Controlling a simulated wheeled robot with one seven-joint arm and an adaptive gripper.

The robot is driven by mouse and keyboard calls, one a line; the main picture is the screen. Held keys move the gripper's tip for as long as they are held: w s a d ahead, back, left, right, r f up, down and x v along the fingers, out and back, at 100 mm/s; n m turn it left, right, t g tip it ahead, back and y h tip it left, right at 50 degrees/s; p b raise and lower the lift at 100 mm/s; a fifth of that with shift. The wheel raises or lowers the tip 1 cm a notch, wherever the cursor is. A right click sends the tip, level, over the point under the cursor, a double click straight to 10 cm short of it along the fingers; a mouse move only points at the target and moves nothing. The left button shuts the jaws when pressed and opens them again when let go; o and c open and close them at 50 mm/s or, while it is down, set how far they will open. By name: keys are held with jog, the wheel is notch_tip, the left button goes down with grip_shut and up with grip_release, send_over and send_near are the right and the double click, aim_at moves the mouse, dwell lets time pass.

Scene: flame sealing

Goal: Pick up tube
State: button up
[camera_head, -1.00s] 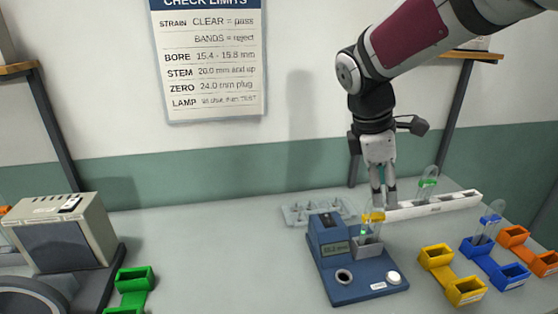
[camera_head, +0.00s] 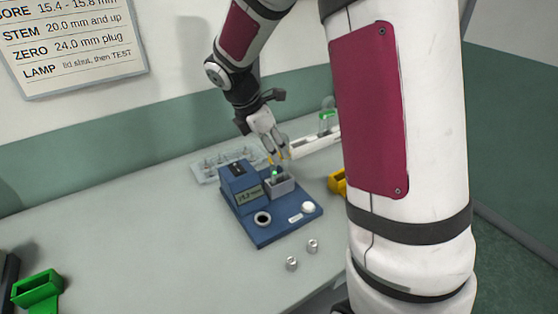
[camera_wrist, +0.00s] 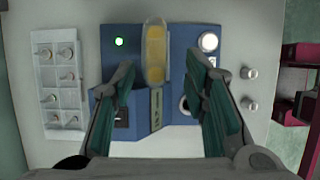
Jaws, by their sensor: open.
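A clear tube with a yellow band (camera_wrist: 154,52) stands at the grey holder of a blue tester (camera_head: 254,222). In the wrist view, the tube lies between the fingers of my gripper (camera_wrist: 163,72), which are spread apart with visible gaps on both sides. In the head view, my gripper (camera_head: 274,153) points down just above the holder (camera_head: 281,187), and its fingers partly hide the tube. The tester also shows in the wrist view (camera_wrist: 178,75), with a lit green lamp (camera_wrist: 120,42).
A pale tray of small metal plugs (camera_head: 207,170) lies behind the tester. Two loose plugs (camera_head: 302,255) lie in front. A white rack (camera_head: 313,141) holds a green-banded tube (camera_head: 326,121). A yellow holder (camera_head: 337,182) is partly hidden by my arm. The table's left is mostly clear.

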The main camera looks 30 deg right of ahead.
jog(key=x, duration=0.5)
jog(key=shift+w+d, duration=0.15)
grip_shut()
